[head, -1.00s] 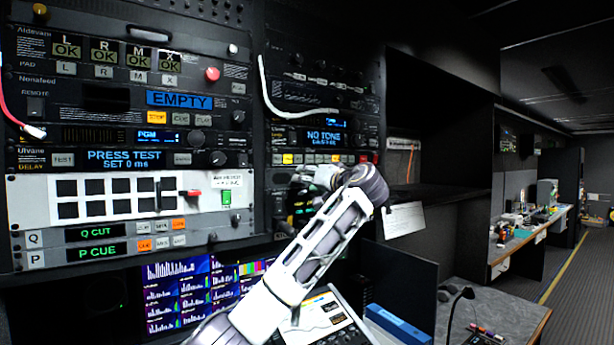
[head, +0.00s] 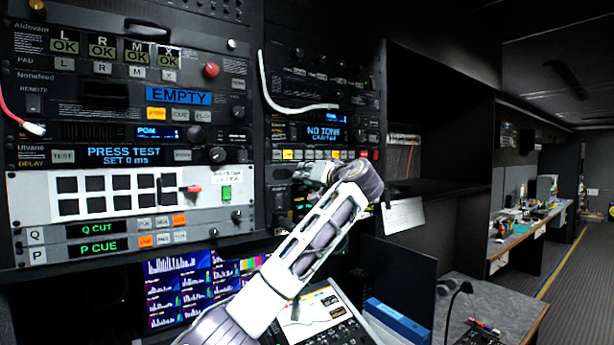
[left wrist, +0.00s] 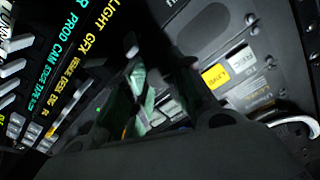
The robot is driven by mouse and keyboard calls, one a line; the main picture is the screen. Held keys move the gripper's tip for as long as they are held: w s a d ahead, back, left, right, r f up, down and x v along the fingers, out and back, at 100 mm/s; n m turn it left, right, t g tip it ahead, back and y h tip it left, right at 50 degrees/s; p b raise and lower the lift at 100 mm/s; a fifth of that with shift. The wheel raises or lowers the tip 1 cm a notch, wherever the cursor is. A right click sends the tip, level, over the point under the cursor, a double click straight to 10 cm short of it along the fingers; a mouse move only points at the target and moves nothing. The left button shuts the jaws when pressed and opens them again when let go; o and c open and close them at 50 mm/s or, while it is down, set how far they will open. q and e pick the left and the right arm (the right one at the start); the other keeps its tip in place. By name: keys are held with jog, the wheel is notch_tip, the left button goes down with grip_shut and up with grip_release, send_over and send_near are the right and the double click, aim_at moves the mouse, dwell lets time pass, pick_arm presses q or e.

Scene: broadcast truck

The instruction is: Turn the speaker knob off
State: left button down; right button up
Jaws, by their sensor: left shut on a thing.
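My left arm reaches from the bottom of the head view to the right-hand equipment rack. Its gripper (head: 312,178) is at the rack front, just below a row of lit buttons. The left wrist view shows the dark fingers (left wrist: 152,85) close to the panel, with pale green surfaces between them. The gripper is shut on a small part of the panel, taken to be the speaker knob. The knob is hidden by the fingers and wrist, so its pointer cannot be read. My right gripper is not in view.
A "NO TONE" display (head: 325,132) sits above the gripper, and a white cable (head: 290,103) hangs nearby. A left rack carries an "EMPTY" display (head: 178,98) and a white button panel (head: 40,186). Monitors (head: 190,285) and a tilted console (head: 320,318) lie below.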

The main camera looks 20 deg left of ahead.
pick_arm(q)
jog(key=shift+n+b, duration=2.4)
jog(key=shift+n, duration=1.1)
jog(key=c, duration=1.2)
grip_release()
